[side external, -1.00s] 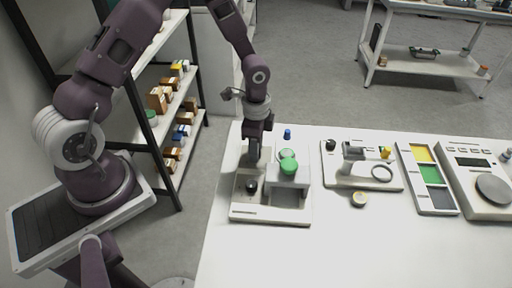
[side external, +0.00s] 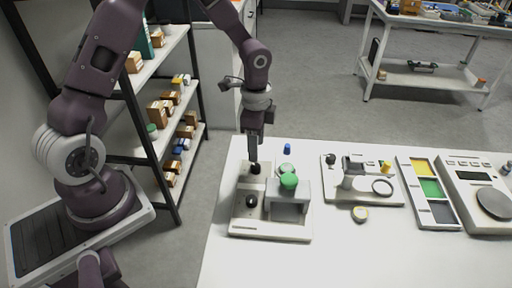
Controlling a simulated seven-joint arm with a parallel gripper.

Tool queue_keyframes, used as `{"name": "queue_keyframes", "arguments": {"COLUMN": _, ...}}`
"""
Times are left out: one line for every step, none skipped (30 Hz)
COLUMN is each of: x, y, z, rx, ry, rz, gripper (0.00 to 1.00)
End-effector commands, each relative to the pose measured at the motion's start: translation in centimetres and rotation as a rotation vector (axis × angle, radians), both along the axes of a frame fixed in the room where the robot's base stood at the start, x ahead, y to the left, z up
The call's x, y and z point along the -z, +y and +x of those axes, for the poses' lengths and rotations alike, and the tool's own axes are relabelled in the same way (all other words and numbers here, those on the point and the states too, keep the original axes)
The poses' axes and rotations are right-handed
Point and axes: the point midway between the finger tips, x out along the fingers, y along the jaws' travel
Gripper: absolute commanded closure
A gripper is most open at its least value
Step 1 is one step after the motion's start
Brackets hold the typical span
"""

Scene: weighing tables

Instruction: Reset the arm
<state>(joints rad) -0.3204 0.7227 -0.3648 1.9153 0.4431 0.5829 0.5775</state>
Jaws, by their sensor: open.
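My gripper (side external: 254,158) points down over the back left part of a white bench device (side external: 270,232) near the table's left edge. It is open, and nothing shows clearly between its fingers. A dark knob-like thing (side external: 255,169) shows just below the fingertips; I cannot tell whether they touch. A black knob (side external: 251,201) is in the device's left part, in front of the gripper. A green round cap (side external: 289,180) sits on the raised right part of the device.
A small blue item (side external: 287,149) stands behind the device. To the right are a magnifier stand (side external: 352,187), a small round tin (side external: 360,214), a coloured tray (side external: 429,187) and a scale (side external: 480,190). The white table's front (side external: 310,268) is clear. Shelves (side external: 160,120) stand left.

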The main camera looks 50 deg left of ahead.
Motion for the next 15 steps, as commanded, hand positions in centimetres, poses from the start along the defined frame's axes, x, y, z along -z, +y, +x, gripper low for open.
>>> {"name": "queue_keyframes", "arguments": {"x": 0.0, "y": 0.0, "z": 0.0, "rx": 0.000, "ry": 0.000, "rz": 0.000, "gripper": 0.52}}
{"name": "queue_keyframes", "arguments": {"x": -0.1, "y": 0.0, "z": 0.0, "rx": -0.002, "ry": -0.001, "rz": 0.002, "gripper": 0.52}}
{"name": "queue_keyframes", "arguments": {"x": -0.7, "y": 0.1, "z": -0.1, "rx": -0.009, "ry": -0.008, "rz": 0.009, "gripper": 0.52}}
{"name": "queue_keyframes", "arguments": {"x": -1.5, "y": 0.2, "z": -0.2, "rx": -0.022, "ry": -0.017, "rz": 0.018, "gripper": 0.52}}
{"name": "queue_keyframes", "arguments": {"x": -2.6, "y": 0.3, "z": -0.4, "rx": -0.042, "ry": -0.030, "rz": 0.033, "gripper": 0.52}}
{"name": "queue_keyframes", "arguments": {"x": -4.7, "y": 0.4, "z": -1.0, "rx": -0.081, "ry": -0.054, "rz": 0.056, "gripper": 0.52}}
{"name": "queue_keyframes", "arguments": {"x": -6.5, "y": 0.5, "z": -1.6, "rx": -0.118, "ry": -0.079, "rz": 0.073, "gripper": 0.52}}
{"name": "queue_keyframes", "arguments": {"x": -8.5, "y": 0.6, "z": -2.4, "rx": -0.164, "ry": -0.105, "rz": 0.090, "gripper": 0.52}}
{"name": "queue_keyframes", "arguments": {"x": -11.1, "y": 0.5, "z": -3.7, "rx": -0.231, "ry": -0.144, "rz": 0.105, "gripper": 0.52}}
{"name": "queue_keyframes", "arguments": {"x": -12.8, "y": 0.5, "z": -4.9, "rx": -0.286, "ry": -0.172, "rz": 0.110, "gripper": 0.52}}
{"name": "queue_keyframes", "arguments": {"x": -14.5, "y": 0.4, "z": -6.1, "rx": -0.340, "ry": -0.202, "rz": 0.110, "gripper": 0.52}}
{"name": "queue_keyframes", "arguments": {"x": -16.5, "y": 0.1, "z": -7.8, "rx": -0.411, "ry": -0.243, "rz": 0.103, "gripper": 0.52}}
{"name": "queue_keyframes", "arguments": {"x": -17.8, "y": -0.1, "z": -9.3, "rx": -0.465, "ry": -0.272, "rz": 0.091, "gripper": 0.52}}
{"name": "queue_keyframes", "arguments": {"x": -19.0, "y": -0.3, "z": -10.7, "rx": -0.519, "ry": -0.302, "rz": 0.074, "gripper": 0.52}}
{"name": "queue_keyframes", "arguments": {"x": -20.3, "y": -0.6, "z": -12.6, "rx": -0.588, "ry": -0.336, "rz": 0.044, "gripper": 0.52}}
